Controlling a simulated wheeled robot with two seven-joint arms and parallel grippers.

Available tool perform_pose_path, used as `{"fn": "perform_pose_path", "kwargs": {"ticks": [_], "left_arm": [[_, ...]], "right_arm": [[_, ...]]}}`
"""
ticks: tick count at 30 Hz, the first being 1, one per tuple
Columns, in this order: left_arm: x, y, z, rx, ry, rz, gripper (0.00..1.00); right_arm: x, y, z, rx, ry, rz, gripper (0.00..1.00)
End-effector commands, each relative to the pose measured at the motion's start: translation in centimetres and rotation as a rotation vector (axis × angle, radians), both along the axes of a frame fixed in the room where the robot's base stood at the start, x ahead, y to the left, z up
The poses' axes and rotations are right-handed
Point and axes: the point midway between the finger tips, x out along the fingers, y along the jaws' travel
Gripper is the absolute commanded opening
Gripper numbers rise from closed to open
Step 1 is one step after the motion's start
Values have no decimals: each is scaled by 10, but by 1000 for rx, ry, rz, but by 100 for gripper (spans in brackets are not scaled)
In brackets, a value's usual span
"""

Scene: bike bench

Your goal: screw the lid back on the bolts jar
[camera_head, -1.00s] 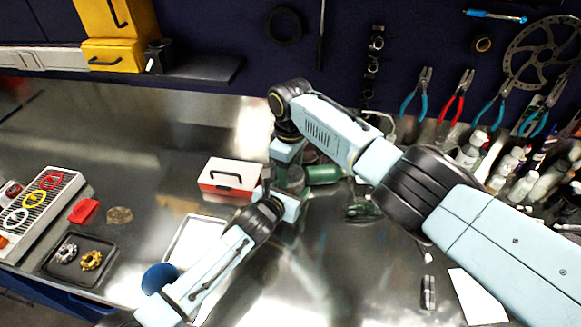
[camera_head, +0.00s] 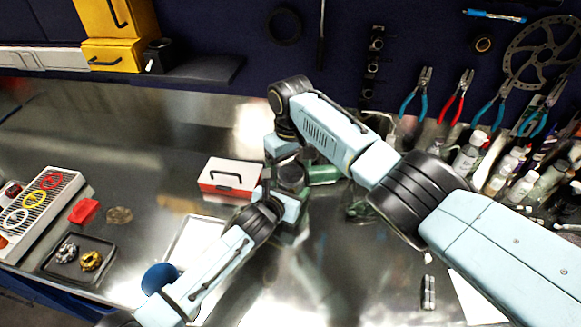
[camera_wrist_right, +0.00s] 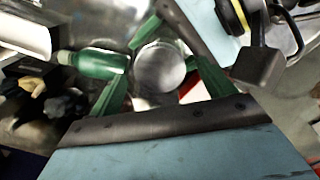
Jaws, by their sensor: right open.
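A round grey disc-shaped top (camera_wrist_right: 160,68), the lid or top of the bolts jar, shows in the right wrist view. In the head view the jar (camera_head: 291,177) is a dark round shape, partly hidden by my arms. My right gripper (camera_wrist_right: 160,78) is open, pointing down over the jar, its green fingers on either side of the round top; contact cannot be told. In the head view my right gripper (camera_head: 284,166) comes from above. My left gripper (camera_head: 290,208) is low beside the jar, with a green finger near its edge. Its grip is hidden.
A green bottle (camera_head: 323,174) lies just right of the jar. A red and white box (camera_head: 231,178) stands to the left. Several bottles (camera_head: 470,152) stand at the right. Bare bench (camera_head: 310,275) lies in front.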

Motion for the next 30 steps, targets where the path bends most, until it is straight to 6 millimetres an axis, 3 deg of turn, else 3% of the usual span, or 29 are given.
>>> {"fn": "perform_pose_path", "kwargs": {"ticks": [15,21,29,30], "left_arm": [[0,1,-1,2,2,1,0],[0,1,-1,2,2,1,0],[0,1,-1,2,2,1,0],[0,1,-1,2,2,1,62]], "right_arm": [[0,0,98,1,-4,0,82],[0,0,114,1,-2,0,82],[0,0,115,1,-1,0,82],[0,0,114,1,-1,0,82]]}}
